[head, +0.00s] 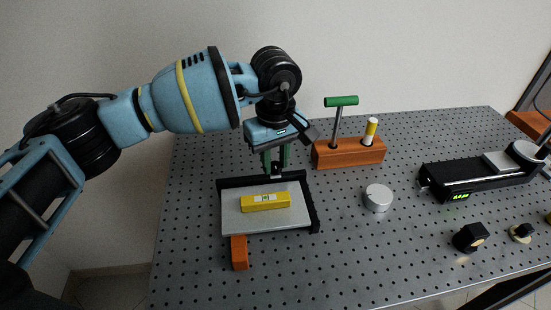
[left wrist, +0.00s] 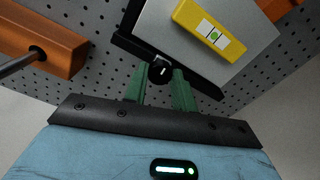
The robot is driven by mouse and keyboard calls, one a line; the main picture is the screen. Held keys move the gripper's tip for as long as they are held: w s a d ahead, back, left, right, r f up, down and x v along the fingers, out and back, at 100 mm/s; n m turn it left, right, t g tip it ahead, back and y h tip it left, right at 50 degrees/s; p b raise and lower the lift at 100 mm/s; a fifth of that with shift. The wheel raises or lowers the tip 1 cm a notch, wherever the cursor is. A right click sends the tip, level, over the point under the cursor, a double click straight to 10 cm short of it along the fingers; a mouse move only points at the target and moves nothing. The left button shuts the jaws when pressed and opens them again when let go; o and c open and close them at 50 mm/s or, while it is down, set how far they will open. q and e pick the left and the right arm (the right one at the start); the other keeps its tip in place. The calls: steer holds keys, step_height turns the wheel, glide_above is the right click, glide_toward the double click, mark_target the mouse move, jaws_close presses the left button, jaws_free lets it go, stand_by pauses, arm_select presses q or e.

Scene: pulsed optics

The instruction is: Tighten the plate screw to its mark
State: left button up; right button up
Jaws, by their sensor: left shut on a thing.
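A grey plate (head: 290,219) sits in a black frame (head: 314,210), with a yellow spirit level (head: 252,206) lying on it; the level also shows in the left wrist view (left wrist: 190,15), with a green spot in its white window. The plate screw, a black knob with a white line (left wrist: 160,70), is at the frame's edge. My left gripper (head: 276,163) points down at the plate's back edge. Its green fingers (left wrist: 160,85) are shut on the screw, one on each side. In the head view the fingers largely hide the screw. I cannot make out a separate mark. My right gripper is not in view.
Behind stands a wooden block (head: 350,155) with a green T-handled tool (head: 341,101) and a yellow-and-white one (head: 371,129). An orange block (head: 239,254) touches the plate's front. A silver cylinder (head: 378,196) and black rail stage (head: 480,180) are right. Pegboard between them is clear.

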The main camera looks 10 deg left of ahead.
mark_target(275, 166)
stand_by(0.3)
arm_select(q)
steer(key=o, duration=1)
steer(key=shift+r, duration=3.9)
steer(key=shift+s+f, duration=0.1)
